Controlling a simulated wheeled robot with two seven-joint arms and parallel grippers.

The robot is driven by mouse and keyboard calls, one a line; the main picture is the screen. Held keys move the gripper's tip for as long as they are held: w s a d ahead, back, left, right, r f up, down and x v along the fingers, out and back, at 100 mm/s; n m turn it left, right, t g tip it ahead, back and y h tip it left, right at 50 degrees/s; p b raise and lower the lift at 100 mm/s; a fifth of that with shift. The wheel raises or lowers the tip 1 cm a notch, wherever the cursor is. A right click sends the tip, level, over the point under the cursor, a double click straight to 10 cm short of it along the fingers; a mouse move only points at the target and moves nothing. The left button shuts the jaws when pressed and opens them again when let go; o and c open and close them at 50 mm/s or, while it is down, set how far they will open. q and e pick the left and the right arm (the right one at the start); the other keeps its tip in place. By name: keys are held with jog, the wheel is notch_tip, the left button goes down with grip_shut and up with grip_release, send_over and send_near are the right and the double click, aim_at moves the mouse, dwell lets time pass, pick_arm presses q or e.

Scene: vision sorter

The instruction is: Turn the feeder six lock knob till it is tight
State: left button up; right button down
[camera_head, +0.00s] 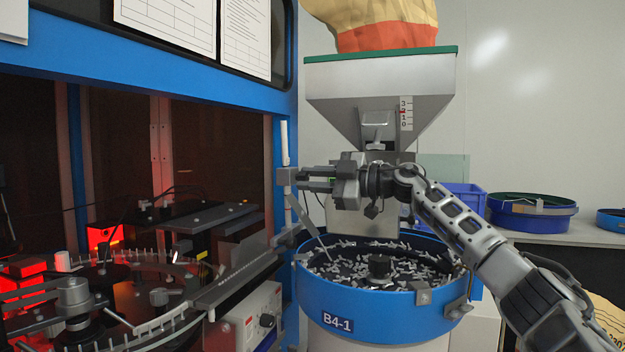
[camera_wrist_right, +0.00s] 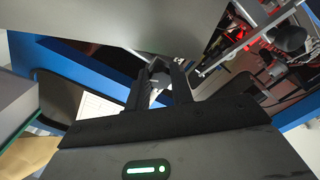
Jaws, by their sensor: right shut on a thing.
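My right gripper (camera_head: 304,179) reaches in from the right at the clamp on an upright post (camera_head: 284,145) beside the blue bowl feeder (camera_head: 345,326). Its fingers point left and are shut on a small lock knob at the clamp, mostly hidden by the fingers in the head view. In the right wrist view the fingertips (camera_wrist_right: 164,80) close around a small dark-grey knob (camera_wrist_right: 158,76). The feeder's label reads B4-1; no six shows. My left gripper is not in view.
A hopper (camera_head: 385,85) stands above the bowl, which holds many small metal parts. The blue-framed sorter machine (camera_head: 190,78) with a red-lit interior is on the left. A straight rail (camera_head: 238,278) runs from it to the bowl. A blue crate (camera_head: 463,197) stands behind.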

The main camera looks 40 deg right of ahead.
jog(key=m, duration=0.4)
jog(key=shift+f+m, duration=0.1)
jog(key=shift+m, duration=0.2)
dwell(0.4)
jog(key=c, duration=1.2)
grip_release()
jog(key=shift+s, duration=0.1)
jog(key=s+a+r, duration=0.9)
jog(key=s+r, duration=0.1)
jog(key=r, duration=0.3)
jog(key=shift+s+b, duration=0.3)
jog(key=shift+b, duration=0.1)
